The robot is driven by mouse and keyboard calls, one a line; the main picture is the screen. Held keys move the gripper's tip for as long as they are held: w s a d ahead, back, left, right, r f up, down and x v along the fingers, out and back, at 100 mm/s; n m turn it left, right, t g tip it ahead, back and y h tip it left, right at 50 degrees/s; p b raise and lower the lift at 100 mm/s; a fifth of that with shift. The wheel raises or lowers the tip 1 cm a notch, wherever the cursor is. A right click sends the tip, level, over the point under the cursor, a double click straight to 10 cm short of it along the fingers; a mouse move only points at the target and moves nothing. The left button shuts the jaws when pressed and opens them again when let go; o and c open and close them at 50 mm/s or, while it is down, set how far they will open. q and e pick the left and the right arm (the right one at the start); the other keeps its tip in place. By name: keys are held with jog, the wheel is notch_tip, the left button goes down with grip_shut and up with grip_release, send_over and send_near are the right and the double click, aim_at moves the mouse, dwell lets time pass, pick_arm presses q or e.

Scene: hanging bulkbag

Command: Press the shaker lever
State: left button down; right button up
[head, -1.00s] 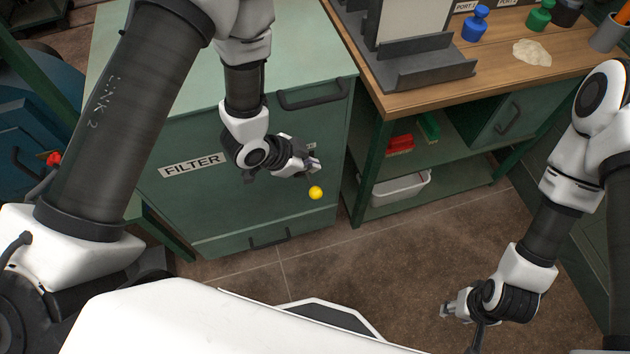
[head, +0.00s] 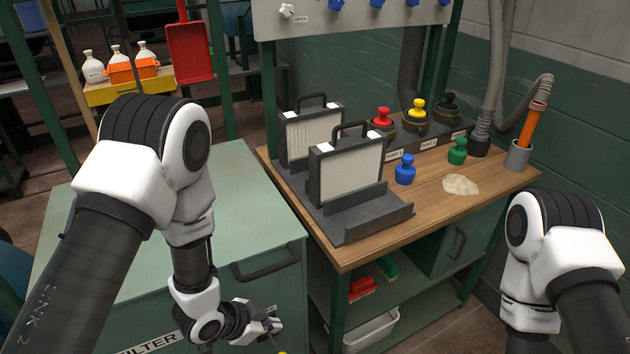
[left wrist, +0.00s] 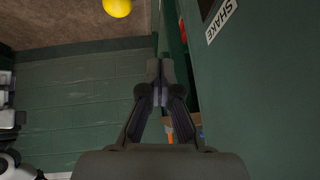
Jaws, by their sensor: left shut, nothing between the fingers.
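The shaker lever shows as a yellow ball knob, just cut by the bottom edge of the head view (head: 283,352) and at the top of the left wrist view (left wrist: 117,7). Its rod is hard to make out. A SHAKE label (left wrist: 222,20) is on the green cabinet face in the left wrist view. My left gripper (head: 273,325) is shut and empty, in front of the cabinet and a little above the knob. In the left wrist view its fingertips (left wrist: 160,80) are together and apart from the knob. My right gripper is outside the head view.
The green filter cabinet (head: 225,240) with a dark handle (head: 266,262) stands beside my left arm. To its right is a wooden workbench (head: 350,255) with filter panels, a blue bottle (head: 405,170) and a green bottle (head: 457,151). A white bin (head: 371,332) sits below.

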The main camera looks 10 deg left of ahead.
pick_arm(q)
jog(key=s+a+f+n+g+y, duration=0.1)
jog(key=s+a+f+n, duration=0.2)
jog(key=s, duration=0.4)
jog(key=s+a+f+n+g+y, duration=0.2)
jog(key=s+a+f+n, duration=0.2)
jog(key=s, duration=0.3)
jog(key=s+a+f+n+g+y, duration=0.2)
jog(key=s+a+f+n, duration=0.1)
jog(key=s, duration=0.4)
jog(key=shift+a+f+n, duration=0.15)
jog(key=shift+a+n, duration=0.3)
jog(key=shift+n, duration=0.65)
